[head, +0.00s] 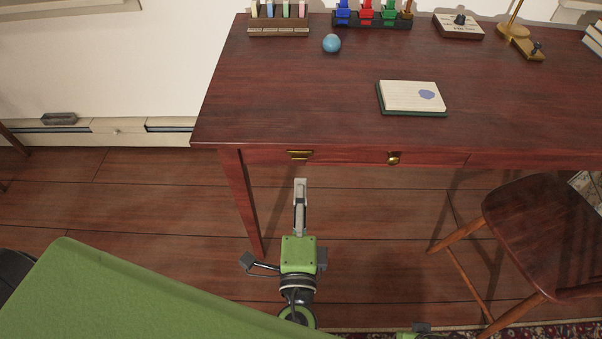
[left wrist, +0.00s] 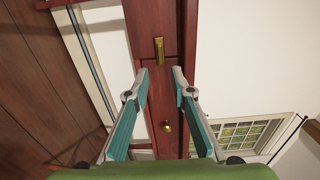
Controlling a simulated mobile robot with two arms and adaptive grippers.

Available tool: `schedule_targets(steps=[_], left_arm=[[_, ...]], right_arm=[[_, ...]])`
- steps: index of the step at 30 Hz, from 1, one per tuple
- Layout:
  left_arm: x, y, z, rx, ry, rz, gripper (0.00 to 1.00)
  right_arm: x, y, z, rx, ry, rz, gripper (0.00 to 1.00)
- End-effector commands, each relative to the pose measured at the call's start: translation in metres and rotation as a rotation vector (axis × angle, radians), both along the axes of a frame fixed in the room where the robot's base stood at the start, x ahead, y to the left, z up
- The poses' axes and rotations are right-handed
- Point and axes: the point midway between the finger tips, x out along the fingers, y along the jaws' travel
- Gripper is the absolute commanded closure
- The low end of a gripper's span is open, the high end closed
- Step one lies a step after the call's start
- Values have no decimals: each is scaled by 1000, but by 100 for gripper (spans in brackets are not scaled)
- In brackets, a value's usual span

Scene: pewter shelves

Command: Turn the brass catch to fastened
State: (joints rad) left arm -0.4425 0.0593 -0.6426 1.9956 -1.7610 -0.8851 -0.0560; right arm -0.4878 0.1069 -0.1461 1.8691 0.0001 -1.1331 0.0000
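Two brass fittings sit on the front of the red-brown desk (head: 330,125). One is a long flat brass piece (head: 300,154), lying lengthwise along the desk front; the other is a round brass knob (head: 393,158) to its right. I cannot tell for sure which is the catch. In the left wrist view the long piece (left wrist: 159,48) is beyond the fingertips and the knob (left wrist: 167,127) shows between the fingers. My left gripper (head: 300,182) is in front of the long piece, apart from it. Its fingers (left wrist: 160,78) are spread and empty. My right gripper's fingers are out of view.
A wooden chair (head: 540,230) stands at the right, near the desk front. On the desk are a notepad (head: 405,97), a blue ball (head: 332,43) and racks of coloured pieces (head: 372,20) at the back. The floor left of the desk leg (head: 243,195) is mostly clear.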

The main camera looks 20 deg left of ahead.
Motion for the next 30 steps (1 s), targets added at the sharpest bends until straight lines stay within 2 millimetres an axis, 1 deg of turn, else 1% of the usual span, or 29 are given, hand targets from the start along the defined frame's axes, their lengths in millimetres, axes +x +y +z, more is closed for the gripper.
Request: schedule_targets(steps=[1, 3, 6, 9, 26, 29, 30], left_arm=[[-9, -3, -1, -1, 3, -2, 78], [-18, -5, -1, 2, 2, -1, 78], [-26, -8, 0, 0, 0, -1, 78], [-30, -9, 0, -1, 0, 0, 78], [-30, -8, -1, -3, 2, 1, 78], [-29, 0, -13, -30, 33, 19, 78], [-28, 6, -23, -54, 58, 33, 78]], right_arm=[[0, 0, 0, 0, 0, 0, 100], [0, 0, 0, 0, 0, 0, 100], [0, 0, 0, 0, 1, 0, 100], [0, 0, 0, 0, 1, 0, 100], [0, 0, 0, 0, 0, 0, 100], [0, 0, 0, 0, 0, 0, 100], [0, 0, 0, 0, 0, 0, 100]])
